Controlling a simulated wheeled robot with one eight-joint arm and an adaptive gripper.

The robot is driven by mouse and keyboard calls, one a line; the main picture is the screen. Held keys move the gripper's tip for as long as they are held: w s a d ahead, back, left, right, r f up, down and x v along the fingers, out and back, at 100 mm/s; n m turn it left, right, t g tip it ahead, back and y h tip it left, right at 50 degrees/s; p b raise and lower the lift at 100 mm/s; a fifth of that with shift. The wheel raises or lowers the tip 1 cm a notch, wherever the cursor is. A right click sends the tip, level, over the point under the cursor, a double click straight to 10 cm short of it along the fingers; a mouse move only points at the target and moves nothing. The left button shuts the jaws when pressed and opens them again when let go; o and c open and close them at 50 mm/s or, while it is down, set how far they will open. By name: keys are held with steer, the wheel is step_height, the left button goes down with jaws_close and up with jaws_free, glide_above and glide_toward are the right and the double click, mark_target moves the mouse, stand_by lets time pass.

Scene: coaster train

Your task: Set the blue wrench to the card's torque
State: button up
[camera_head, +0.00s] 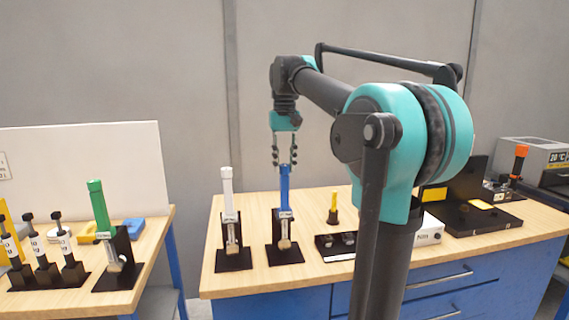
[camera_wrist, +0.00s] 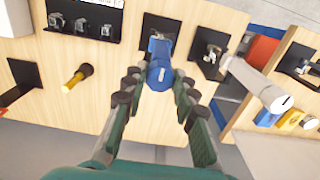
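The blue wrench (camera_head: 285,187) stands upright in a black stand (camera_head: 285,253) on the wooden bench. A small light label sits partway down it; its marking is too small to read. My gripper (camera_head: 284,164) points down over the wrench's top end, fingers apart. In the wrist view the blue wrench (camera_wrist: 159,74) shows between the fingertips of my gripper (camera_wrist: 157,88), with gaps on both sides. I cannot tell whether the fingertips reach below its top. A partly cut-off white card (camera_head: 4,166) shows at the far left; its text is not readable.
A white wrench (camera_head: 228,190) stands close left of the blue one. A green wrench (camera_head: 100,208) stands on the left bench. A gap separates the benches.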

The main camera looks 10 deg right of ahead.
jaws_close()
steer(key=shift+m, duration=0.3)
steer(key=m, duration=0.3)
steer(key=shift+m, duration=2)
steer(key=o, duration=0.9)
jaws_free()
